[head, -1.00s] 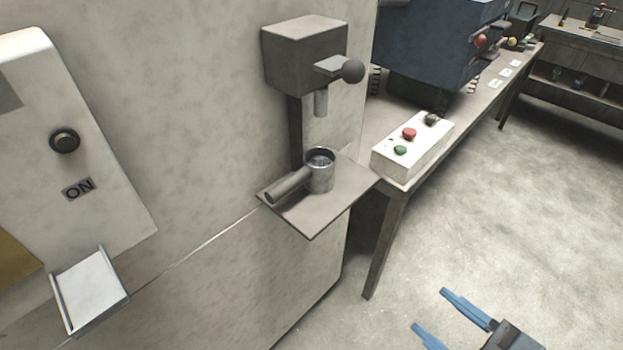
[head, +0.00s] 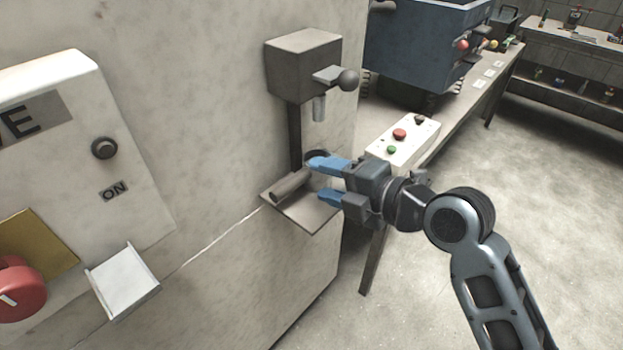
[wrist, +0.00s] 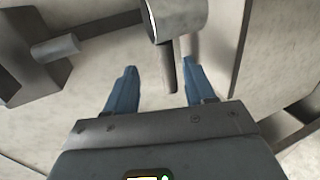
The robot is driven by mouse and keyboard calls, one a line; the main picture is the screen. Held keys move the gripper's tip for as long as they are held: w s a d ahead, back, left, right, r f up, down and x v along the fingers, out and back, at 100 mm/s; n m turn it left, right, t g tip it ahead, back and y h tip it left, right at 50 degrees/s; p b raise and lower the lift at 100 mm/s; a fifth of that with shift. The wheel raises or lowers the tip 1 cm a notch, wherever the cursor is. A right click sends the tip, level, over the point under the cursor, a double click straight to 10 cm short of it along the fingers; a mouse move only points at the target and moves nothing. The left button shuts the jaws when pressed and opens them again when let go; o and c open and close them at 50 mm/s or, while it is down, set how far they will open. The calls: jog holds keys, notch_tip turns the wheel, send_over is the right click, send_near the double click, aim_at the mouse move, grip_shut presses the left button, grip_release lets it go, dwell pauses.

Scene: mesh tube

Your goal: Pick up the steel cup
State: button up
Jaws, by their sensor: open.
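The steel cup (head: 317,153) sits on a small square shelf (head: 312,222) under a wall-mounted dispenser. In the head view most of its body is hidden behind a finger of my gripper (head: 317,179); its rim and thick grey handle (head: 290,186) show. In the wrist view the cup (wrist: 183,20) is at the top centre, cut by the frame edge, with its handle (wrist: 168,66) extending down between my blue fingertips (wrist: 160,68). My gripper is open and reaches over the shelf from the right. Whether the fingers touch the cup cannot be told.
The dispenser (head: 303,68) with its spout and ball lever hangs above the shelf. A white button box (head: 402,142) stands on the table at right. A wall panel with knobs (head: 105,148) is at left. Open floor (head: 540,190) lies to the right.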

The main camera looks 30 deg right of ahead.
aim_at(306, 178)
jog(key=x, duration=0.2)
jog(key=p+x, duration=0.1)
jog(key=x, duration=0.4)
jog(key=shift+f, duration=0.4)
jog(key=shift+c, duration=0.4)
grip_shut()
